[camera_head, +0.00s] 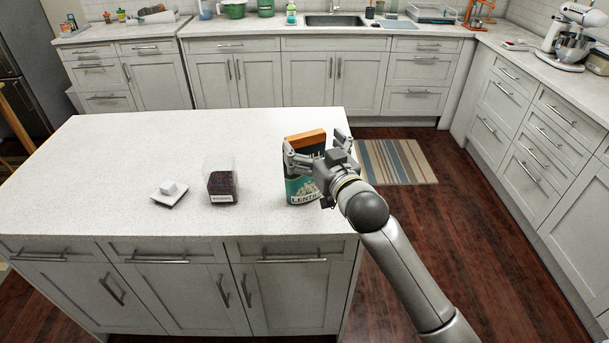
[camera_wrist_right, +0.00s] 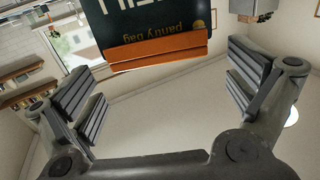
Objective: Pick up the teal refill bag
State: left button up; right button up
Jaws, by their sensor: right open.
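The teal refill bag (camera_head: 301,188) stands upright near the right front corner of the island counter. It has an orange-brown top strip and lettering that reads as "LENTIL", partly covered by my gripper. My right gripper (camera_head: 316,152) is open at the bag's upper part, with one finger on its left side and the other to its right. In the right wrist view, the bag (camera_wrist_right: 150,25) appears upside down between the spread fingers, with visible gaps on both sides. My left gripper is not in view.
A clear container with dark contents (camera_head: 221,184) stands left of the bag on the island counter (camera_head: 110,160). A striped rug (camera_head: 397,162) lies on the floor beyond.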

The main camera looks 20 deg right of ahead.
aim_at(307, 138)
jog(key=shift+w+r, duration=0.1)
jog(key=shift+w, duration=0.25)
jog(key=w+p, duration=0.1)
jog(key=w, duration=0.2)
jog(key=shift+a, duration=0.15)
jog(key=shift+w+f+p, duration=0.25)
jog(key=shift+w+p, duration=0.1)
jog(key=shift+w, duration=0.3)
jog(key=c, duration=1.4)
jog(key=shift+r, duration=0.1)
jog(key=shift+c, duration=0.3)
